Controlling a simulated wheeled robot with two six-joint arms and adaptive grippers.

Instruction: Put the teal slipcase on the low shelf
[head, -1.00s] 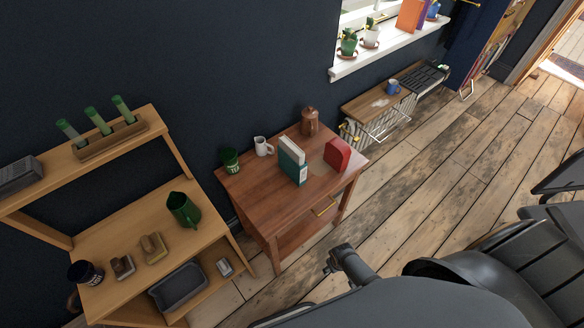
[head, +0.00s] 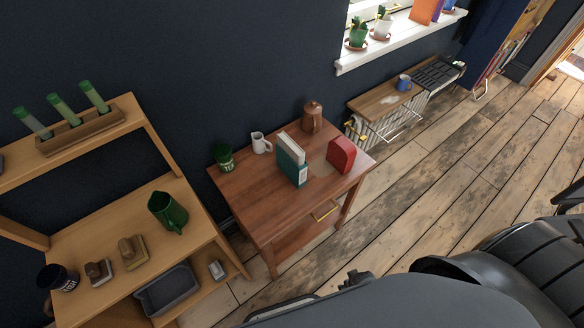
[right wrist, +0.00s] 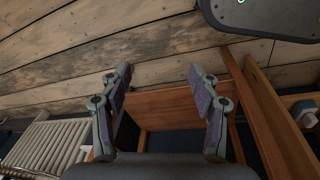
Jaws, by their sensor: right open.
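The teal slipcase (head: 288,166) stands upright on the reddish-brown side table (head: 240,196), its pale top facing up and a white label low on its side. The table has a drawer with a brass handle and a lower shelf (head: 300,240) under it, partly hidden by the table itself. My right gripper (right wrist: 162,82) shows in the right wrist view with its two fingers spread and nothing between them. Beyond the fingers are orange-brown wood panels and floorboards. The slipcase cannot be made out there. My left gripper is not in view.
A red object (head: 341,154) stands right of the slipcase. A copper pot (head: 312,118), white jug (head: 261,143) and green tin (head: 223,156) stand along the table's back. A wooden shelf unit with a green pitcher (head: 168,212) is at left.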

